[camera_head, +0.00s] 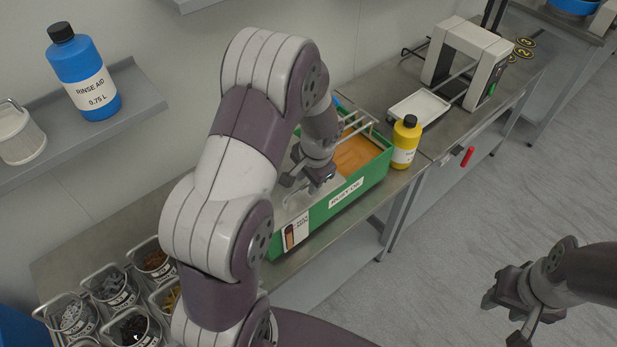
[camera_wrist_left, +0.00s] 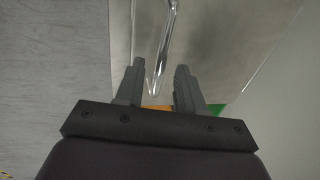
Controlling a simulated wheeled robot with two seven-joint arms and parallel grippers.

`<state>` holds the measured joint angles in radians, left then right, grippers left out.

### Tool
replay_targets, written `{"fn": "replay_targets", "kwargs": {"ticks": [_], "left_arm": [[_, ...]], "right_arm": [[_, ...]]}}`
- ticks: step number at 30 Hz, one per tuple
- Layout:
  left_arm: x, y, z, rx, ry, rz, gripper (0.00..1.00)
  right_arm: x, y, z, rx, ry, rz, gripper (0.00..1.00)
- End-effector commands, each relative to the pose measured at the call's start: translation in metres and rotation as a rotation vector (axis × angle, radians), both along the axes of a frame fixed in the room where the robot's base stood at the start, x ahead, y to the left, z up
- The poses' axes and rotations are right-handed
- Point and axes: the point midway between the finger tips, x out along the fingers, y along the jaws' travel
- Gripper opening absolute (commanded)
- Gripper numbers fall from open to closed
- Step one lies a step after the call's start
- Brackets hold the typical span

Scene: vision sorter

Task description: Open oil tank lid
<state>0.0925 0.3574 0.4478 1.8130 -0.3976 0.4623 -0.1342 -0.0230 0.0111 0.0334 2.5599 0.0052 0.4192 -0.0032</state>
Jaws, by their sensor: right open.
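The green oil tank (camera_head: 345,203) stands on the metal bench, with orange liquid (camera_head: 355,153) showing in its right part. A grey lid (camera_head: 296,203) shows at its left part, mostly behind my left arm. In the left wrist view the lid (camera_wrist_left: 215,45) fills the top, with a thin shiny handle (camera_wrist_left: 165,50) on it. My left gripper (camera_head: 305,180) is over the tank; its fingers (camera_wrist_left: 160,92) are apart, with the handle's lower end between them and a gap beside it. Whether a finger touches the handle is unclear. My right gripper (camera_head: 508,312) is open and empty above the floor.
A yellow bottle (camera_head: 406,142) stands at the tank's right end. A white tray (camera_head: 419,107) and a grey machine (camera_head: 468,62) are further right. Several small bins (camera_head: 110,290) sit at front left. A blue rinse aid bottle (camera_head: 83,75) stands on the wall shelf. The floor at right is clear.

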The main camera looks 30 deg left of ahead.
Motion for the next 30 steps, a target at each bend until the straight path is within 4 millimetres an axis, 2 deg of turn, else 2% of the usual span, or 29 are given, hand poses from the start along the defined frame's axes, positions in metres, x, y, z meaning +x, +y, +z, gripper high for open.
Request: {"fn": "replay_targets", "kwargs": {"ticks": [1,4,5,11,17,23,30], "left_arm": [[0.000,0.000,0.000,0.000,0.000,0.000,0.35],[0.000,0.000,0.000,0.000,0.000,0.000,0.02],[0.000,0.000,0.000,0.000,0.000,0.000,0.00],[0.000,0.000,0.001,0.000,0.002,0.001,0.00],[0.001,0.003,0.013,0.000,-0.001,0.003,0.00],[0.006,0.013,0.042,0.001,-0.001,0.002,0.00],[0.017,0.039,0.084,0.002,-0.003,0.003,0.00]], "right_arm": [[0.000,0.000,0.000,0.000,0.000,0.000,0.43],[0.000,0.000,0.000,0.000,0.000,0.000,0.43],[0.000,0.000,0.000,0.000,0.000,0.000,0.43],[0.000,0.000,0.001,0.000,0.000,0.000,0.43],[0.000,0.000,0.011,0.000,0.000,0.000,0.43],[0.000,0.000,0.035,0.000,0.000,0.000,0.43],[0.000,0.000,0.072,0.000,0.000,0.000,0.43]]}}
